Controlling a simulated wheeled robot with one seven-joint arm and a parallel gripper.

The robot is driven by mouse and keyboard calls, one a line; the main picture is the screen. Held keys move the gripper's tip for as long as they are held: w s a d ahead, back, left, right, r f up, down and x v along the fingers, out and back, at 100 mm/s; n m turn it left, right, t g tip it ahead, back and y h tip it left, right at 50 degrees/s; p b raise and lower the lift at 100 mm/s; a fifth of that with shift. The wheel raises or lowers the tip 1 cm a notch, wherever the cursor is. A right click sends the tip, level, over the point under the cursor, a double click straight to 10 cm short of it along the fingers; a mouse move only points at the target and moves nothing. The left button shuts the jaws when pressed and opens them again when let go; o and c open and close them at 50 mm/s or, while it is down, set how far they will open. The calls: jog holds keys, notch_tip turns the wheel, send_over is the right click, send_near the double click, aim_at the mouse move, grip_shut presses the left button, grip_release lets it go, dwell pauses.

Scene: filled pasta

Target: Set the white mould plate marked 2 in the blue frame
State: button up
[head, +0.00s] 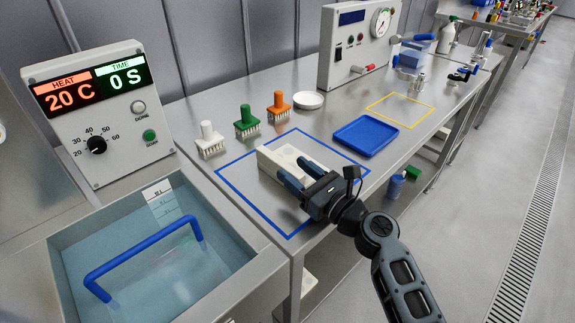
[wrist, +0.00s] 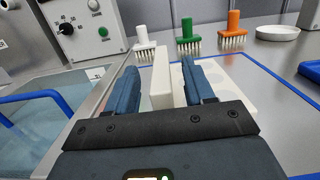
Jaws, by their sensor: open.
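The white mould plate (head: 300,156) lies flat inside the blue frame (head: 251,204) marked on the steel table. Round shapes show on its surface, and a raised white bar (wrist: 163,85) runs along its left side. The plate also shows in the wrist view (wrist: 238,82), right of my right finger. No number is legible on it. My gripper (head: 292,172) is open over the plate, its dark blue fingers on either side of the bar. In the wrist view a gap shows between the bar and the right finger; contact with the left finger is unclear.
A water bath (head: 225,262) with a blue handle (head: 140,260) is at the left. White (head: 209,140), green (head: 247,121) and orange (head: 279,107) pronged tools stand behind the frame with a white dish (head: 308,99). A blue tray (head: 367,135) lies to the right, near a yellow frame (head: 400,109).

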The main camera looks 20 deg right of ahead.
jog(key=b+v, duration=0.1)
jog(key=v, duration=0.7)
jog(key=shift+s+d, duration=0.1)
jog(key=shift+s, duration=0.1)
jog(key=shift+c, duration=0.5)
dwell(0.8)
